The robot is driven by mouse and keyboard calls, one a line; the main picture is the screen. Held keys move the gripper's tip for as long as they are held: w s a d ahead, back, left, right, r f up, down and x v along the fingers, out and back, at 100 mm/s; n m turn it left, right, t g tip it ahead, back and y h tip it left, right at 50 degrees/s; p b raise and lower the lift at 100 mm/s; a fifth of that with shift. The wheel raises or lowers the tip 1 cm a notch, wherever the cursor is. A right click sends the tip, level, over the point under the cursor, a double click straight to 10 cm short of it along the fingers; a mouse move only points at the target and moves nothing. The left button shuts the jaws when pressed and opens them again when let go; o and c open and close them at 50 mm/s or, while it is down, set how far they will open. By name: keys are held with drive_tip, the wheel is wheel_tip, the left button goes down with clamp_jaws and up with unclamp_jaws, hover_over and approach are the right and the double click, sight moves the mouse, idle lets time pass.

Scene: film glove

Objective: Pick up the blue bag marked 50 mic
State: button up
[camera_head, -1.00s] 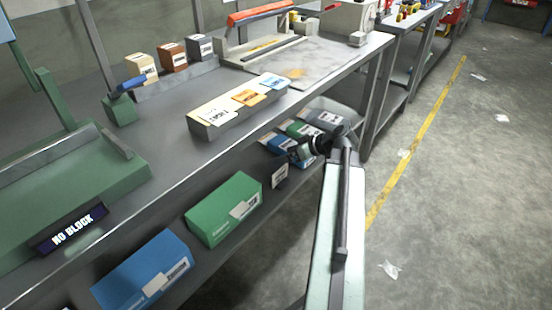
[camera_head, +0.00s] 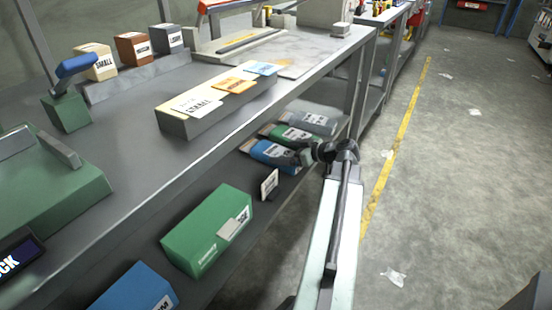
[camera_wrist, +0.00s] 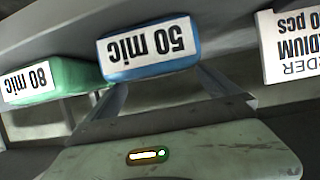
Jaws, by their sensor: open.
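The blue bag marked 50 mic (camera_head: 270,153) lies on the lower shelf, at the near end of a row of bags. In the wrist view the blue bag (camera_wrist: 150,66) is straight ahead, its white label upside down. My gripper (camera_head: 302,156) is just right of the bag in the head view. In the wrist view its two fingers (camera_wrist: 162,84) are open and spread toward the bag's near side. Nothing shows between them. Whether the fingertips touch the bag I cannot tell.
A green bag marked 80 mic (camera_wrist: 55,82) lies beside the blue bag, with a grey bag (camera_head: 308,122) beyond. A white sign (camera_wrist: 290,45) stands on the blue bag's other side. The tabletop (camera_head: 130,150) overhangs the shelf.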

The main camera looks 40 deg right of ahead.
sight(278, 152)
drive_tip(key=b+x, duration=0.2)
drive_tip(key=x, duration=0.3)
drive_tip(key=shift+f, duration=0.1)
drive_tip(key=c, duration=1.4)
drive_tip(key=shift+o, duration=0.2)
wheel_tip(278, 152, up, 10)
drive_tip(key=p, duration=1)
